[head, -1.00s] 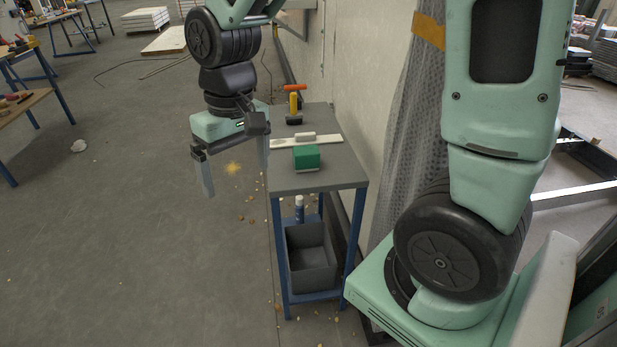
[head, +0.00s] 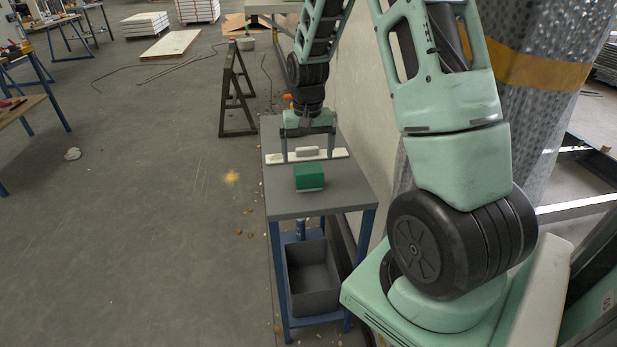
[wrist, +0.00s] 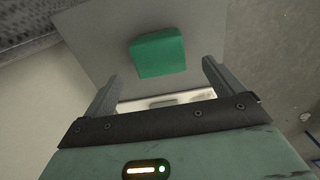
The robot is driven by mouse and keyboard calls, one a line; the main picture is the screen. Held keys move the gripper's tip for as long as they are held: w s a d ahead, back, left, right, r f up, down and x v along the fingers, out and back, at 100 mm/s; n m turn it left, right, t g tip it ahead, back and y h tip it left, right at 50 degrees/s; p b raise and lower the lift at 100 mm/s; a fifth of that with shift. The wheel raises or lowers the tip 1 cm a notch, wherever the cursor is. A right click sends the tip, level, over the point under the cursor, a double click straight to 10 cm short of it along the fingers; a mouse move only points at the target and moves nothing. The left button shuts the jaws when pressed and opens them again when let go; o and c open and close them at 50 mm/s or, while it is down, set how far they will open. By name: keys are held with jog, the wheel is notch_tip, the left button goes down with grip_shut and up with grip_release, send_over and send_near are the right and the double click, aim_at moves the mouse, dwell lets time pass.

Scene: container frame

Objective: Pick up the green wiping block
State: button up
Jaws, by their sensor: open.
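The green wiping block (head: 309,176) lies on the grey top of a small blue-legged table (head: 340,192), near its front half. In the wrist view the green block (wrist: 158,54) shows ahead of the fingers, a little above the gap between them. My gripper (head: 308,157) is open and empty over the table, behind the block in the head view. Its two fingers (wrist: 160,82) are spread wide. A white flat tool with a raised white handle (head: 308,151) lies behind the block and appears between my fingers in the head view; I cannot tell the height gap.
A grey bin (head: 312,278) and a bottle (head: 300,228) stand on the table's lower shelf. A wall (head: 368,120) runs along the table's right side. A dark trestle (head: 238,95) stands behind to the left. The floor on the left is mostly clear, with scattered crumbs.

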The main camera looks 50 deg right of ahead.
aim_at(308, 168)
jog(key=f, duration=0.8)
jog(key=shift+s+a+f+p, duration=0.1)
jog(key=shift+s+p, duration=0.1)
jog(key=shift+p, duration=0.1)
jog(key=c, duration=1.1)
